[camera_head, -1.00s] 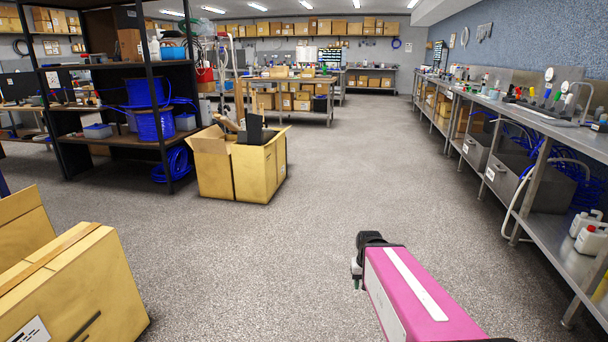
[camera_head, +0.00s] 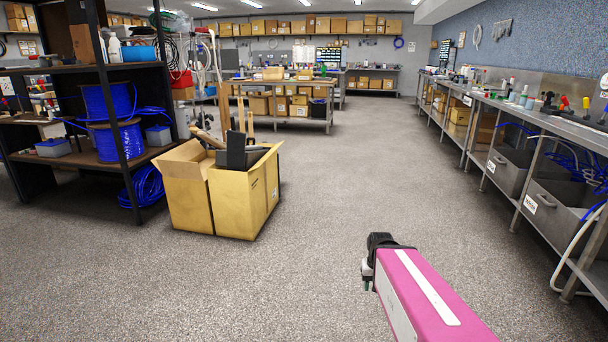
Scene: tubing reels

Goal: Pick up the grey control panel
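I cannot make out a grey control panel for certain in this view. A dark upright piece (camera_head: 236,150) sticks out of an open cardboard box on the floor, but I cannot tell what it is. My arm reaches in from the lower right, with a pink link and a dark end. My gripper (camera_head: 367,274) seems to be the small part at that end, over bare floor and far from the benches. It is too small to tell whether it is open or shut.
The open cardboard box (camera_head: 238,205) stands ahead on the left. A black shelf (camera_head: 70,75) with blue tubing reels (camera_head: 118,143) is beside it. A long steel bench (camera_head: 520,114) with tools and bins runs along the right. The floor (camera_head: 325,185) between is clear.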

